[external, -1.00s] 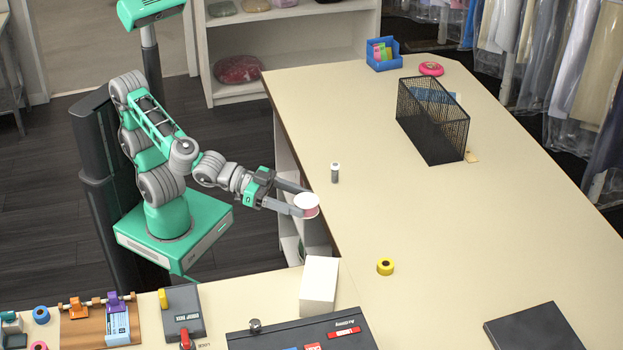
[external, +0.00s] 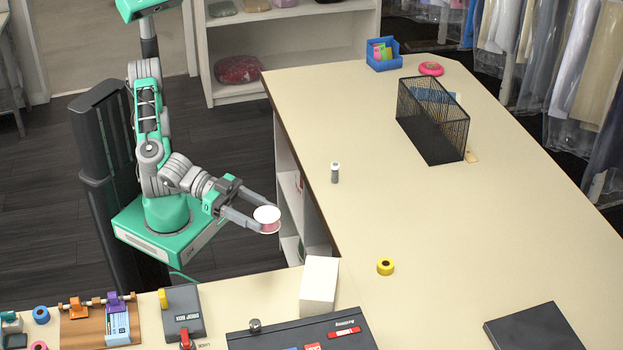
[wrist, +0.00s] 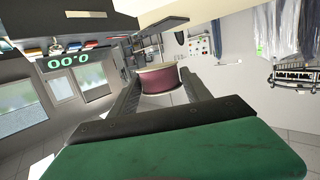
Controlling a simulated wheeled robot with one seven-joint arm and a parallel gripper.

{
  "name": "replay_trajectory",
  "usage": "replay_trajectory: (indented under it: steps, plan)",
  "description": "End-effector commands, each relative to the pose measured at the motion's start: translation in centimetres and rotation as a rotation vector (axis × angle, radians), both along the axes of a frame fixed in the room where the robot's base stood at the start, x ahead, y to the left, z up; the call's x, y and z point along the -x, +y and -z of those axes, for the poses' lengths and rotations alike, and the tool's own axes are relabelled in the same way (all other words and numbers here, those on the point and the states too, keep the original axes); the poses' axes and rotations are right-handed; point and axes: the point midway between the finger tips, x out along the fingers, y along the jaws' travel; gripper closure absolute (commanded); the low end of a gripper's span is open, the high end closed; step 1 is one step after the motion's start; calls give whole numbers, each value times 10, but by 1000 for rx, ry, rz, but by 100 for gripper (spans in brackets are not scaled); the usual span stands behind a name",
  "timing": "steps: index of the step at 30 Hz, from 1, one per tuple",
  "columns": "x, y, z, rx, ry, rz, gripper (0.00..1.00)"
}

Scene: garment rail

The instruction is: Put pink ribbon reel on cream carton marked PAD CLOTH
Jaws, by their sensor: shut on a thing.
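My gripper (external: 252,218) is shut on the pink ribbon reel (external: 268,224), which has a white top flange. It holds the reel in the air left of the long table's edge, above the floor. In the wrist view the reel (wrist: 160,82) sits between the two fingers, its ribbon dark pink. A cream-white carton (external: 319,285) stands on the near counter at the corner. No marking on it can be read from here, so I cannot tell if it is the PAD CLOTH one.
A black mesh basket (external: 433,120) is farther back. The table's middle is clear.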

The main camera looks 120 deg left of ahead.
Motion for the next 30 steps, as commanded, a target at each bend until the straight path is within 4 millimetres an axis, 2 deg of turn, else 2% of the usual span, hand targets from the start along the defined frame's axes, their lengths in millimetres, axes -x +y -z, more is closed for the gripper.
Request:
replay_trajectory:
  steps: [3,8,11,18,22,30]
  plan:
    - [2,21,-2,0,0,-69,84]
    - [-2,34,2,-4,3,-129,84]
    - [-23,33,13,-5,5,-134,84]
    - [-91,23,45,-5,6,-131,84]
    - [-114,19,79,-3,4,-128,84]
    - [-136,15,107,-2,2,-127,84]
